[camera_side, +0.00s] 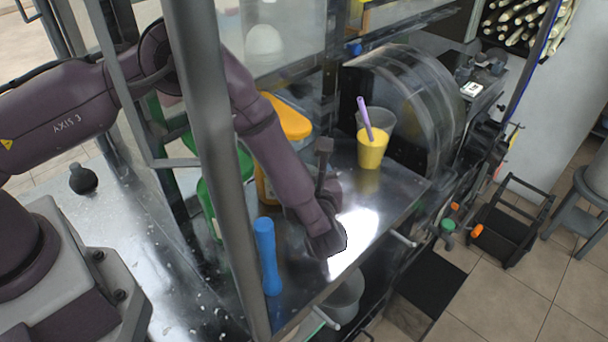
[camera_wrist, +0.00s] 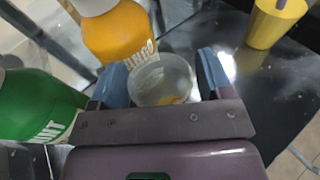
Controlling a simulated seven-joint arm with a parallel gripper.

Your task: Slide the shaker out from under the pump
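The shaker, seen as a clear round cup (camera_wrist: 165,82) with a little yellow at its bottom, stands upright between the fingers of my gripper (camera_wrist: 163,85) in the wrist view. The blue-grey fingers lie against its left and right sides. In the side view my gripper (camera_side: 325,240) is low over the metal counter, and its wrist hides the fingers and shaker. An orange bottle (camera_wrist: 122,32) stands just beyond the shaker, its white top cut off by the frame. It also shows in the side view (camera_side: 291,118). I cannot make out a pump spout above the shaker.
A green bottle (camera_wrist: 38,105) stands left of my gripper. A yellow cup (camera_side: 372,150) with a purple stick stands at the right rear, and a blue rod-like tool (camera_side: 267,255) stands at the front left. The counter (camera_side: 385,215) is clear toward the right front.

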